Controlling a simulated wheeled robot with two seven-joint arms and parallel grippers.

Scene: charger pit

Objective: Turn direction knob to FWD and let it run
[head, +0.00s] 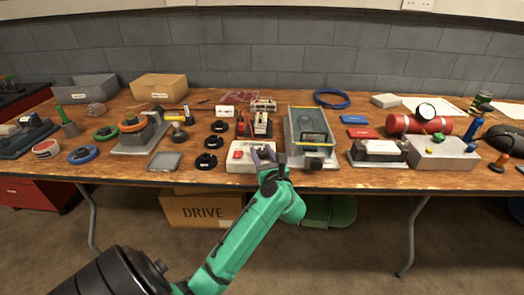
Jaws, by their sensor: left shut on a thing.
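A white control box (238,165) sits near the front edge of the bench, with a red button or label on its left part. My left gripper (264,152) is at the right part of this box, shut on the direction knob, which the fingers hide. I cannot read the FWD marking or the knob's angle. A grey, tray-like machine (293,118) with a dark inner part stands just right of the box. Whether it is moving cannot be told. My right gripper is not in view.
Several black round parts (219,127) lie left of the box. A white block on a dark base (378,147) and a grey box with coloured knobs (440,156) stand to the right. A red cylinder (402,124) lies behind them. Cardboard boxes are under the bench.

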